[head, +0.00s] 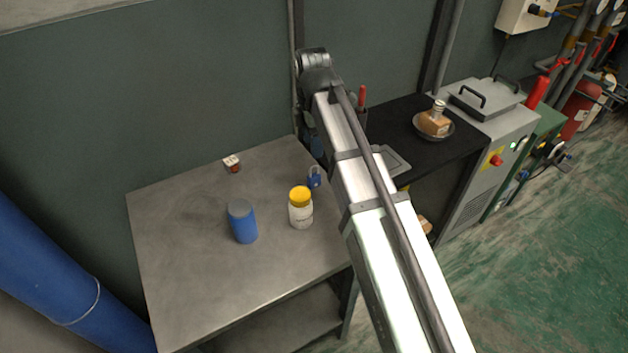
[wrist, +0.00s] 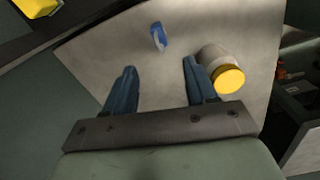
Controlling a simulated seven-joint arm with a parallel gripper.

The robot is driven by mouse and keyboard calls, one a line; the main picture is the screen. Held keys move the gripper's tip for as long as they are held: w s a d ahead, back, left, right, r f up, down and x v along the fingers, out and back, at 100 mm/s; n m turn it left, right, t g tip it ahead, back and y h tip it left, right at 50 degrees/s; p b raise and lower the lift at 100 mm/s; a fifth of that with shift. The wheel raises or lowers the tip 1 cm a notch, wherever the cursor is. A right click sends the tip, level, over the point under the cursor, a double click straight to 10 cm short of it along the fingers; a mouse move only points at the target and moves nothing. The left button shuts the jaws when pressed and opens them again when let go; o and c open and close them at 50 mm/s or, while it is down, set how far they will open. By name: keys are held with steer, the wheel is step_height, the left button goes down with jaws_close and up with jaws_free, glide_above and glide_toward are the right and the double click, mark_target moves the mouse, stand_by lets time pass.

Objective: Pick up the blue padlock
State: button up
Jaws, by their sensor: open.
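The blue padlock (head: 314,178) stands on the grey metal table near its right edge, just behind the white jar with a yellow lid. In the wrist view the padlock (wrist: 158,37) lies beyond my fingertips, roughly in line with the gap between them. My gripper (wrist: 159,66) is open with two blue fingers apart and nothing between them. In the head view my arm hides most of the gripper.
The white jar with the yellow lid (head: 301,208) stands close to the padlock and shows beside my right finger in the wrist view (wrist: 222,70). A blue can (head: 242,222) and a small red-and-white box (head: 232,163) are on the grey table (head: 185,270). A dark wall stands behind.

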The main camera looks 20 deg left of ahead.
mark_target(310, 177)
steer(key=shift+s+a+r, duration=0.1)
steer(key=shift+s+a, duration=0.15)
steer(key=shift+a, duration=0.05)
steer(key=shift+f, duration=6.8)
jaws_close()
